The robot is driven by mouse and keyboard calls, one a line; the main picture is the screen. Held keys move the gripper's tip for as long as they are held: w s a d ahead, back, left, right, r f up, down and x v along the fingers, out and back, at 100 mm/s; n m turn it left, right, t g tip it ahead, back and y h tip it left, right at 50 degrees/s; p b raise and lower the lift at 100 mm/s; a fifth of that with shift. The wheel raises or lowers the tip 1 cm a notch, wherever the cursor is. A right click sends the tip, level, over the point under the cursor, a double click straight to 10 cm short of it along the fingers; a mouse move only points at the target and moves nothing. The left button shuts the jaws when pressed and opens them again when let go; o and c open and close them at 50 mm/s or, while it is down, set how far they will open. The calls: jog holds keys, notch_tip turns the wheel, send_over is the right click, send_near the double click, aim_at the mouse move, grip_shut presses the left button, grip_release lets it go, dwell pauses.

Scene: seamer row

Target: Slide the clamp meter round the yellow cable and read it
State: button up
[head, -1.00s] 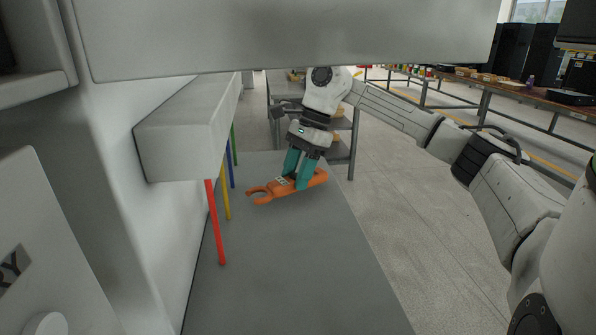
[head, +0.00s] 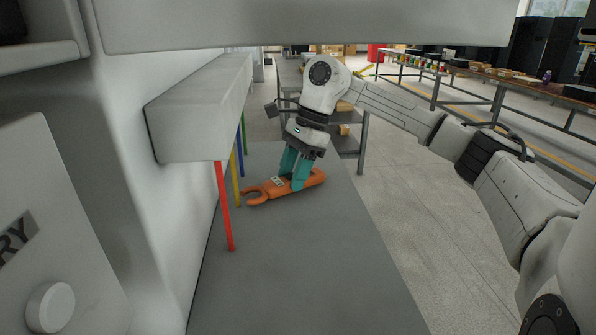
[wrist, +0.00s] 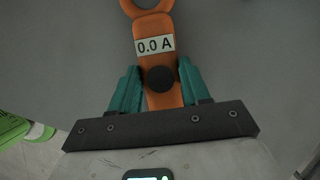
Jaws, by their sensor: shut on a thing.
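The orange clamp meter (head: 308,181) is held in my gripper (head: 294,183), whose teal fingers are shut on its body. Its open, hooked jaw points left in the head view, with its tip close to the lower end of the yellow cable (head: 236,182). The cable does not appear inside the jaw; whether they touch I cannot tell. In the wrist view the meter (wrist: 154,60) lies between the fingers (wrist: 160,90), and its display (wrist: 155,45) reads 0.0 A. The top of the jaw is cut off there, and no cable shows.
A red cable (head: 225,210) hangs nearer than the yellow one; a blue cable (head: 239,158) and a green cable (head: 244,132) hang behind it. All come down from a grey box (head: 190,125). The grey surface (head: 300,270) below is clear. A shelf rack (head: 350,145) stands behind.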

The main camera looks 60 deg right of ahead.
aim_at(276, 182)
jog(key=shift+w+a, duration=0.5)
jog(key=shift+a, duration=0.2)
jog(key=shift+w+a, duration=0.45)
jog(key=shift+a, duration=0.2)
jog(key=shift+a, duration=0.1)
jog(key=o, duration=1.4)
jog(key=shift+r, duration=0.15)
jog(key=p+v, duration=0.2)
jog(key=v, duration=0.8)
jog(key=shift+d+r, duration=0.2)
